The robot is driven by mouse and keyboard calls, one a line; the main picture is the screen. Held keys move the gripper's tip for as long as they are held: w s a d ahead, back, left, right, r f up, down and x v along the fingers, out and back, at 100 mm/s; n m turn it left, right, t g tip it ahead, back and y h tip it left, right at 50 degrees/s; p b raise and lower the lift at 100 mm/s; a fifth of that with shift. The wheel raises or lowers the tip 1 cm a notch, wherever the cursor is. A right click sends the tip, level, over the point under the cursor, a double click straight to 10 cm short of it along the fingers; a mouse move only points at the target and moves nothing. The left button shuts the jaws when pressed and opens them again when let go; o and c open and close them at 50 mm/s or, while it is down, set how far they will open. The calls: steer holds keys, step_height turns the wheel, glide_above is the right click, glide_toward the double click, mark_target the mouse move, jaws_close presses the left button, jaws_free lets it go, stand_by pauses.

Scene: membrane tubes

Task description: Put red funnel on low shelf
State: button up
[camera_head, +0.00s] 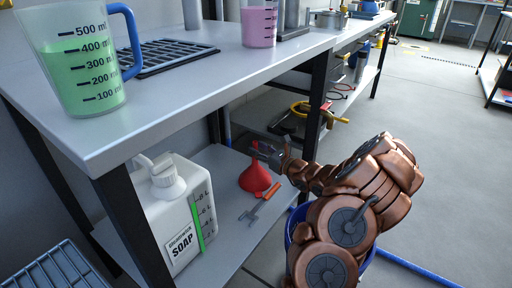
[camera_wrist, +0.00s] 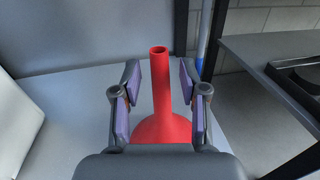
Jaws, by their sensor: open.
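The red funnel (camera_head: 255,178) stands spout up on the low shelf (camera_head: 228,166) under the workbench, in the head view. In the wrist view, the funnel (camera_wrist: 163,125) is upright between my fingers, its narrow spout rising past them and its wide cone below. My gripper (camera_wrist: 160,97) is open, with a gap on each side of the spout. In the head view, my gripper (camera_head: 263,153) is at the funnel's upper part, reaching in from the right. The funnel's lower rim is hidden by the gripper body in the wrist view.
A white soap jug (camera_head: 177,212) stands on the low shelf at left. An orange-handled tool (camera_head: 262,200) lies in front of the funnel. The workbench top (camera_head: 200,88) overhangs the shelf, with a dark leg (camera_head: 318,105) behind. A blue bucket (camera_head: 296,222) is below my arm.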

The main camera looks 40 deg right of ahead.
steer(key=s+d+p, duration=0.1)
steer(key=s+p, duration=0.2)
steer(key=s, duration=0.7)
steer(key=shift+d, duration=0.4)
steer(key=shift+s, duration=0.1)
